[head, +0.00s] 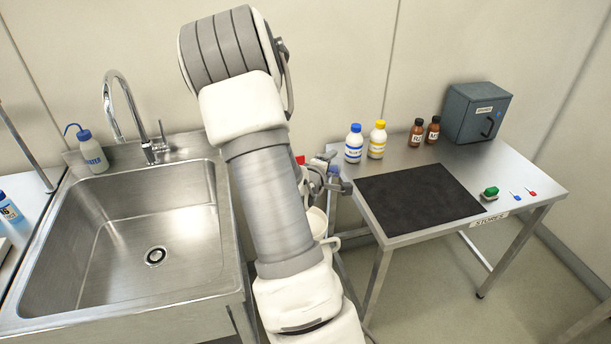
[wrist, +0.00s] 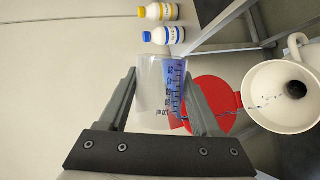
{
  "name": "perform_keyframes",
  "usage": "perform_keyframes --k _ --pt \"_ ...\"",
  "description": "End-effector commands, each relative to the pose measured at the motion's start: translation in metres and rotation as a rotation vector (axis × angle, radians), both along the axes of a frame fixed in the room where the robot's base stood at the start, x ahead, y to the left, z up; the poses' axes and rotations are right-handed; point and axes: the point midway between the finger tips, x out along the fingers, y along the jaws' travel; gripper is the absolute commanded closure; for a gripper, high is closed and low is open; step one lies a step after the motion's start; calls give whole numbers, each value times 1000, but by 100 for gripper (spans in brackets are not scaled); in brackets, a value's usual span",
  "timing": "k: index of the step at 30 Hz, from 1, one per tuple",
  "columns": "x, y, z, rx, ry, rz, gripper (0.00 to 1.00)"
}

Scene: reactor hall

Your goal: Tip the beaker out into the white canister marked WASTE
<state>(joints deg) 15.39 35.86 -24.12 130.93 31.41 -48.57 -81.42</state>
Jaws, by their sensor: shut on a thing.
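My gripper (wrist: 160,80) is shut on a clear beaker (wrist: 152,92) with dark graduations in the wrist view. Blue liquid lies along the beaker's right side, and the beaker is tilted. A line of small blue drops runs from near the beaker to the white funnel-shaped mouth of the canister (wrist: 268,112), with some over that mouth. The mouth has a dark hole, and a red round lid (wrist: 212,92) shows beside it. In the head view my gripper (head: 337,182) is partly behind my arm. The canister (head: 317,222) is mostly hidden there; no WASTE marking is readable.
A steel sink (head: 130,240) with a tap is on the left. The steel table (head: 420,155) on the right bears a black mat (head: 418,197), a blue-capped bottle (head: 354,145), a yellow-capped bottle (head: 376,141), brown bottles and a grey box (head: 477,112). The mat is bare.

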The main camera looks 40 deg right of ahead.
Motion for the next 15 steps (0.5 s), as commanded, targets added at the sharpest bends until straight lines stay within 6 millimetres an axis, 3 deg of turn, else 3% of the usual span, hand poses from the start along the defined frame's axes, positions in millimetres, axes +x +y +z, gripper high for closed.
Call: perform_keyframes --k 15 --pt "4 3 4 -49 53 1 95"
